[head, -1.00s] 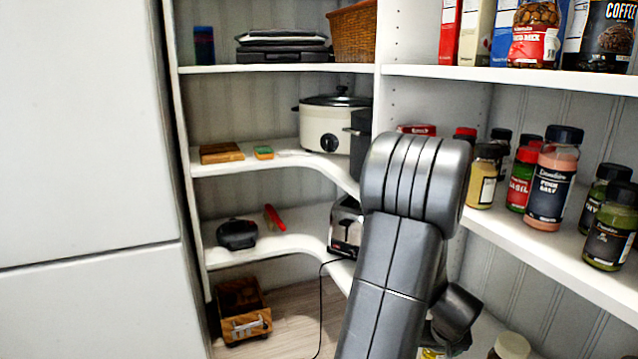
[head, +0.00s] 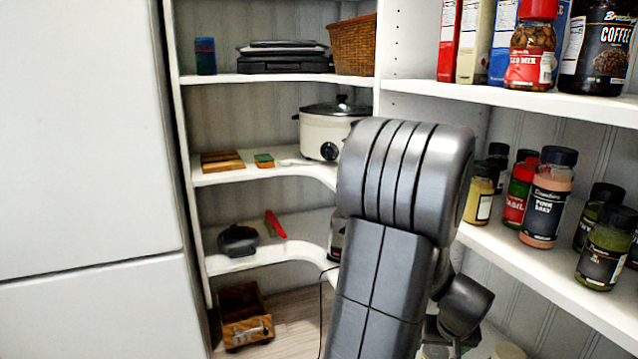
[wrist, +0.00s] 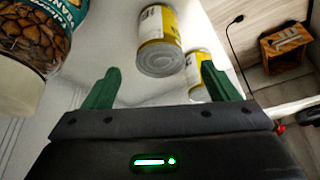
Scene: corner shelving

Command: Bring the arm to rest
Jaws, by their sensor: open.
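My gripper (wrist: 160,88) shows in the wrist view with its two green fingers wide apart and nothing between them. Beyond the fingertips a yellow-labelled can (wrist: 160,42) stands on a white shelf (wrist: 215,25), and a second yellow can (wrist: 196,72) is partly behind the right finger. I cannot tell how far the fingers are from the cans. In the head view my grey arm rises in front of the corner shelves; the gripper itself is hidden or out of frame there.
Spice jars (head: 547,197) stand on the right shelf close beside my arm. A slow cooker (head: 325,130) and a wicker basket (head: 353,45) are on the corner shelves. A wooden crate (head: 244,315) sits on the floor. A jar of nuts (wrist: 38,35) is at left in the wrist view.

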